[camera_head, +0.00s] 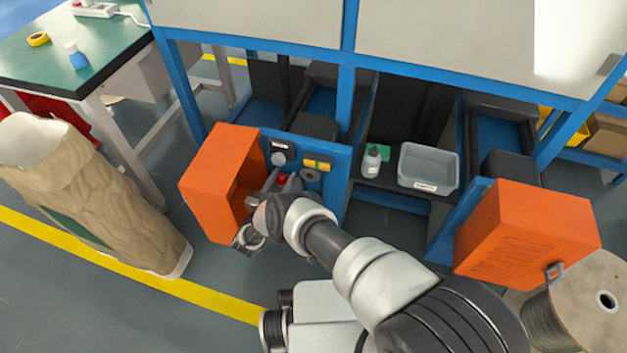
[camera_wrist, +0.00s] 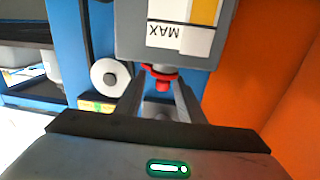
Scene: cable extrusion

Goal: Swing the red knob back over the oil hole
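The red knob (camera_wrist: 162,77) sits at the edge of a grey box with an upside-down MAX label (camera_wrist: 178,35) in the wrist view. A bit of its red also shows in the head view (camera_head: 282,179), mostly behind my gripper (camera_head: 284,184). My gripper (camera_wrist: 158,86) is open, one finger to each side of the knob in the wrist view. I cannot tell whether either finger touches it. I cannot make out the oil hole.
An orange box-shaped cover (camera_head: 212,170) stands close left of my gripper in the head view. A round grey fitting (camera_head: 311,175) and a yellow label are just right. A bottle (camera_head: 371,162) and grey bin (camera_head: 428,167) stand on a shelf further right.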

